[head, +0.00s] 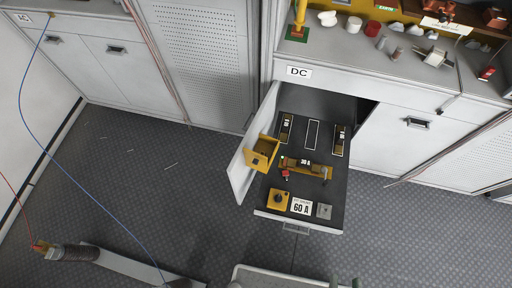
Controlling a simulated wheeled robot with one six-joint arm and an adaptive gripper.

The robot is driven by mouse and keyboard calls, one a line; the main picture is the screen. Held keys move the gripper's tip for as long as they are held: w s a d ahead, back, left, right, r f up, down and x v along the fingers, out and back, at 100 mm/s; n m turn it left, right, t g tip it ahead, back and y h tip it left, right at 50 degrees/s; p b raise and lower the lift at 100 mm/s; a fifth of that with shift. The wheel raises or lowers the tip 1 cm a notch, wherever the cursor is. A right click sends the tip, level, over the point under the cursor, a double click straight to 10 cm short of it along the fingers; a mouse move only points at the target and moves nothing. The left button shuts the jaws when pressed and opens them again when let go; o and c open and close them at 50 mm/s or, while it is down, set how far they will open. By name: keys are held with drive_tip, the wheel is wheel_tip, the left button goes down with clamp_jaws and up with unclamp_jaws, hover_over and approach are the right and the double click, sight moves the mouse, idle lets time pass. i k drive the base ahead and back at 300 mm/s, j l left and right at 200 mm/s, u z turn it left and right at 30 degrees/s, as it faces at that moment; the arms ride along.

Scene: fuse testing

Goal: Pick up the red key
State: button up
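A small red piece (285,174) sits at the left end of the yellow 30 A fuse part in the open DC drawer (262,212). It is too small to tell whether it is the red key. Another small red object (488,73) lies on the counter at the upper right; its shape is also unclear.
A blue cable (82,165) hangs across the left.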

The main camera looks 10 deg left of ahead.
sight(285, 174)
drive_tip(key=k+l+u, duration=0.3)
drive_tip(key=k+u, duration=0.15)
drive_tip(key=k, duration=0.15)
drive_tip(key=i+l, duration=0.35)
drive_tip(key=l, duration=0.15)
drive_tip(key=i+l, duration=0.3)
drive_tip(key=l, duration=0.2)
drive_tip(key=i+l+u, duration=0.1)
drive_tip(key=u, duration=0.35)
drive_tip(key=l+u, duration=0.2)
drive_tip(key=u, duration=0.2)
drive_tip(key=l+u, duration=0.2)
drive_tip(key=u, duration=0.7)
drive_tip(key=i, duration=0.05)
